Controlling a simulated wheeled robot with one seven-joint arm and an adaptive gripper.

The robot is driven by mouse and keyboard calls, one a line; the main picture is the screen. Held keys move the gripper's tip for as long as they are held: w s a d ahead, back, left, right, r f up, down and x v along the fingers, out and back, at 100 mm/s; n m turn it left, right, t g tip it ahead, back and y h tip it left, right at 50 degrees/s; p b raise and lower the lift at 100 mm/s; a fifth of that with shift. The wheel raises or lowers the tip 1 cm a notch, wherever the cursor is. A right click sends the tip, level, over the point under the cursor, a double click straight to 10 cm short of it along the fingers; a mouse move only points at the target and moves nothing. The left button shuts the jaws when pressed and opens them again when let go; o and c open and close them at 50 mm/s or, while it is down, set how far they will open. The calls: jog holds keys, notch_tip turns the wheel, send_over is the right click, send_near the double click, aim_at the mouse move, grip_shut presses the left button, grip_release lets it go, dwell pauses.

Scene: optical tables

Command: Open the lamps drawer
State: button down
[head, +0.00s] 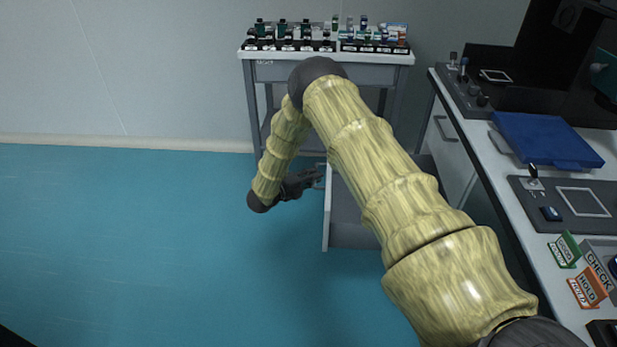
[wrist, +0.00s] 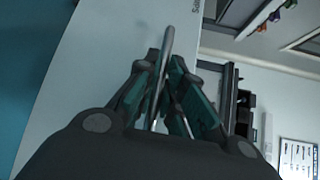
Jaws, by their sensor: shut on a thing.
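A drawer (head: 350,222) stands pulled out from the bench on the right, its front facing left. Its grey inside shows partly, and my arm hides the rest. My gripper (head: 314,178) is at the drawer's front. In the wrist view my gripper (wrist: 165,75) is shut on the metal bar handle (wrist: 168,48), against the pale drawer front (wrist: 95,70). A printed label shows only in part at the top edge of that view, and I cannot read the whole word, so I cannot tell whether this is the lamps drawer.
A closed drawer or door with a handle (head: 446,130) shows on the bench's front. The bench top (head: 487,150) carries a blue case (head: 545,139), and small signs. A grey table (head: 272,72) with several small parts stands at the back. The blue floor at left is clear.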

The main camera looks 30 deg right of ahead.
dwell(0.3)
jog(key=c, duration=1.5)
grip_release()
jog(key=shift+w, duration=0.1)
jog(key=v, duration=1.2)
jog(key=shift+f, duration=0.1)
